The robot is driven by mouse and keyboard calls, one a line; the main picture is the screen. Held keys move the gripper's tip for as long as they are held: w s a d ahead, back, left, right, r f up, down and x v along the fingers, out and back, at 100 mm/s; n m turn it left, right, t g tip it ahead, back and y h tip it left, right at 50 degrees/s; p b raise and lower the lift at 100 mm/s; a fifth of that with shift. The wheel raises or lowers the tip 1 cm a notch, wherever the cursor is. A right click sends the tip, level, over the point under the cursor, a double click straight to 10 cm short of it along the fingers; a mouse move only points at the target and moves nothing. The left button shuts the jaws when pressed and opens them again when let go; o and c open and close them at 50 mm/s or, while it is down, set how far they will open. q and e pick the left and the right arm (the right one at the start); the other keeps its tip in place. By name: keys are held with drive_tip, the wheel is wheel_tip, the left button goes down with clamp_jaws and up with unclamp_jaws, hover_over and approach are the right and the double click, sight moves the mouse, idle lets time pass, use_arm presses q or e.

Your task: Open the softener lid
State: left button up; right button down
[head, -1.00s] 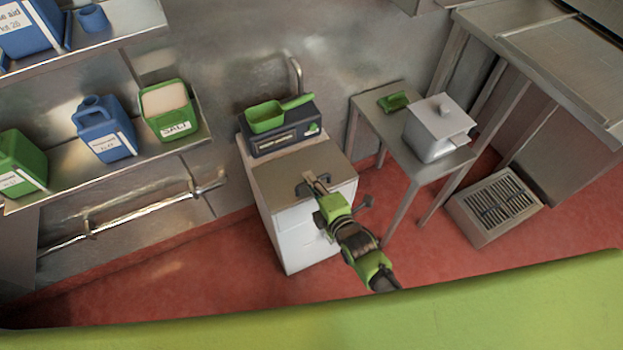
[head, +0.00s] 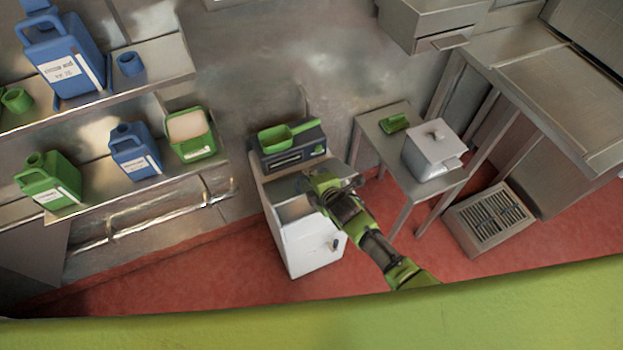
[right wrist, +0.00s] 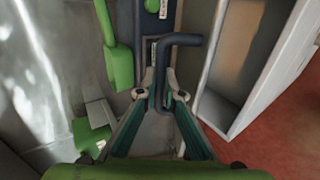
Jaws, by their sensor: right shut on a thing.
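The softener is a white cabinet (head: 309,248) with a grey lid (head: 277,189) on top and a dark control head (head: 290,157) behind it. The lid sits back against the control head. In front of it, a recessed grey opening (head: 294,208) with a white rim shows. My right gripper (head: 318,184) is over the lid, partly hiding it. In the right wrist view, the gripper (right wrist: 163,88) is shut on a dark bent handle (right wrist: 184,40). My left gripper is not in view.
A green scoop (head: 274,138) lies on the control head. A side table (head: 384,148) with a grey lidded box (head: 432,153) stands close on the right. Shelves with a green salt tub (head: 193,150) and several jugs are on the left. A floor grate (head: 489,219) lies at right.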

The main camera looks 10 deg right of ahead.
drive_tip(key=shift+w+a+r, duration=0.1)
drive_tip(key=shift+w+r, duration=0.15)
drive_tip(key=shift+w, duration=0.05)
drive_tip(key=c, duration=2.2)
unclamp_jaws()
drive_tip(key=shift+o, duration=0.2)
drive_tip(key=shift+s, duration=0.15)
drive_tip(key=shift+s, duration=0.15)
drive_tip(key=v, duration=1.1)
drive_tip(key=shift+s+r, duration=0.2)
drive_tip(key=shift+r, duration=0.05)
drive_tip(key=shift+c, duration=0.4)
